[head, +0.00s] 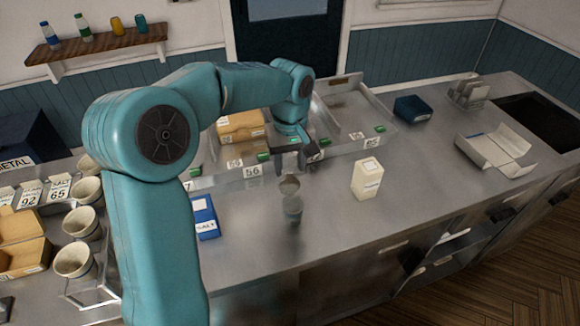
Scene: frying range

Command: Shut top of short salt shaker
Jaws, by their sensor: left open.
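A short greyish see-through shaker (292,208) stands upright on the steel counter, near the middle of the head view. Its round tan-grey top (289,184) shows at its upper end and looks raised, tipped up toward the back. My left gripper (298,162) hangs above and just behind the shaker. Its dark fingers are apart with nothing between them, and they do not appear to touch the top. My right gripper is out of view.
A blue salt box (205,217) stands left of the shaker, and a cream carton (367,180) to the right. Numbered steel bins (340,152) lie behind. White cups (75,259) stand at the left. An opened white box (494,150) lies far right.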

